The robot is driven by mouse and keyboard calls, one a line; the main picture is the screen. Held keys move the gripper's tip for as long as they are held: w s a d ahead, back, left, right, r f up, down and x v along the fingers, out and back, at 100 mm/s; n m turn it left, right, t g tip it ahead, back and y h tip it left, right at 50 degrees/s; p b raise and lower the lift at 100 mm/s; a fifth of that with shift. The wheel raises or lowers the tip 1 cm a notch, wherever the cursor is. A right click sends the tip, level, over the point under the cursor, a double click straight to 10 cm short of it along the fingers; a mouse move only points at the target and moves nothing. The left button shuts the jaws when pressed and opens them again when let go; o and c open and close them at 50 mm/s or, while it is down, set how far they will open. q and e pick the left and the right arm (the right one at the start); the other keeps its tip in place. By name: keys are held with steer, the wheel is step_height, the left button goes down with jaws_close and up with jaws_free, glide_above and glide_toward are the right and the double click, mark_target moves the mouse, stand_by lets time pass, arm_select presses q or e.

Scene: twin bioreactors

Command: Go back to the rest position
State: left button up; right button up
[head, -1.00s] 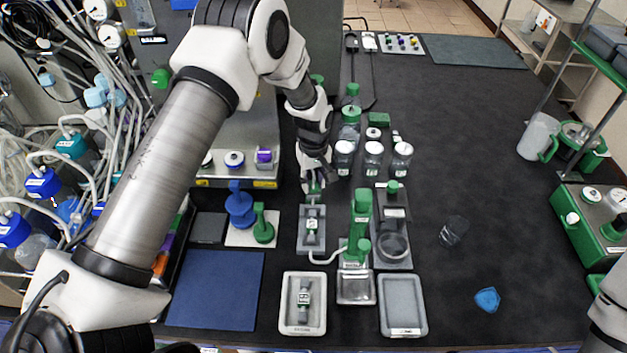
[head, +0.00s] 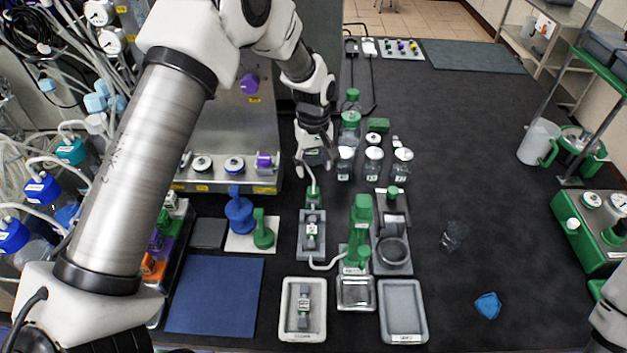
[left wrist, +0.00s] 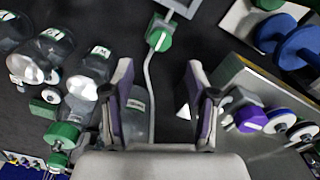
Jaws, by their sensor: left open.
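My left gripper (head: 314,165) hangs above the dark bench, behind the small green-topped fitting (head: 313,193) at the end of a pale tube. In the left wrist view its two fingers (left wrist: 165,90) are spread apart with nothing between them but the tube (left wrist: 150,85) and bench below. The green fitting (left wrist: 159,36) lies ahead of the fingertips, apart from them. My right gripper is out of view; only a bit of my right arm shows at the right edge of the head view.
Jars with white lids (head: 373,160) stand close right of the left gripper. A metal unit with knobs (head: 235,165) is on its left. Green device (head: 361,230), trays (head: 403,310) and a blue mat (head: 215,295) lie in front. The right middle bench is mostly clear.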

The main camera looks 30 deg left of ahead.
arm_select(q)
step_height(320, 180, up, 4)
steer(key=shift+f, duration=0.15)
stand_by(0.3)
